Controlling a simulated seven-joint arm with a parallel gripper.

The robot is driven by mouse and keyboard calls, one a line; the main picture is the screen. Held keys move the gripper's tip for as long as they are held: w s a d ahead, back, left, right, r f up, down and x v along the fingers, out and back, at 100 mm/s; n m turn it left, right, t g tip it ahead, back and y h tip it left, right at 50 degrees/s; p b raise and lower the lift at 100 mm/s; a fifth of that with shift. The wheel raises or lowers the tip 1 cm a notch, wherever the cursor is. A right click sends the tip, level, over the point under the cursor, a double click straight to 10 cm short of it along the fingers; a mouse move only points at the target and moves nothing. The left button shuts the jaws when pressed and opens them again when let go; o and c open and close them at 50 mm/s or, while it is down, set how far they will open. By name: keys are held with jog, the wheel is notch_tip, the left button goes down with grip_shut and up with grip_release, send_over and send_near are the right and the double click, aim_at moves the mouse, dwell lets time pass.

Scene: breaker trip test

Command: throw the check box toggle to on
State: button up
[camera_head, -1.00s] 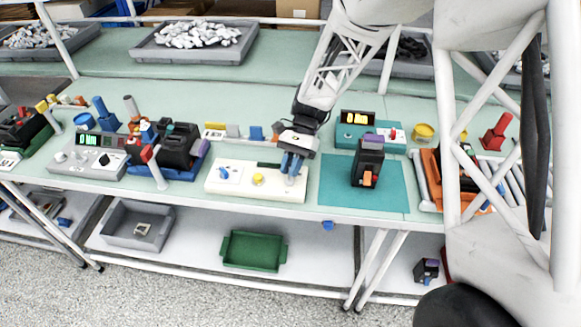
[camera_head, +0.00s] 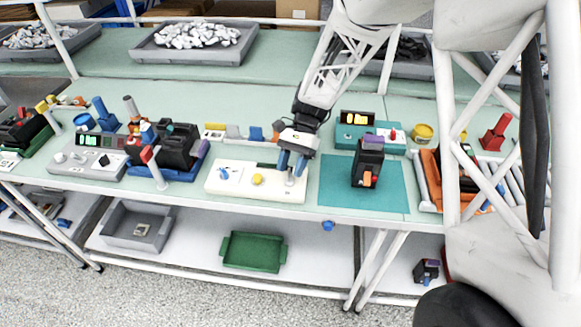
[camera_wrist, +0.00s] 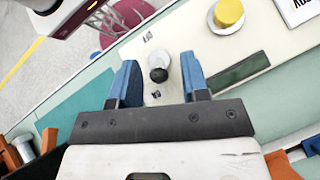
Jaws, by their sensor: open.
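In the wrist view the open fingers stand on either side of the toggle, with gaps visible. Small printed marks lie on both sides of the toggle, too small to read.
Right of the box, a black breaker (camera_head: 368,162) with an orange lever stands on a teal mat (camera_head: 335,185). Behind it is a teal unit (camera_head: 350,133) with a lit display. A grey meter (camera_head: 85,160) and a blue fixture (camera_head: 185,172) are to the left.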

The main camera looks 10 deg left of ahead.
jog(key=v, duration=0.7)
jog(key=shift+r, duration=0.15)
dwell(0.7)
jog(key=s+d+r+n+t+h, duration=0.15)
jog(key=s+d+r+t, duration=0.45)
jog(key=s+d+r, duration=0.7)
jog(key=s+d+r+n+t+h, duration=0.1)
jog(key=s+d+t, duration=0.4)
jog(key=s+d, duration=0.6)
jog(key=shift+s+d+r+n+t, duration=0.4)
jog(key=shift+s+r+n, duration=0.3)
jog(key=shift+s+n, duration=0.75)
jog(key=shift+s+m+h, duration=0.25)
jog(key=shift+s+m, duration=0.05)
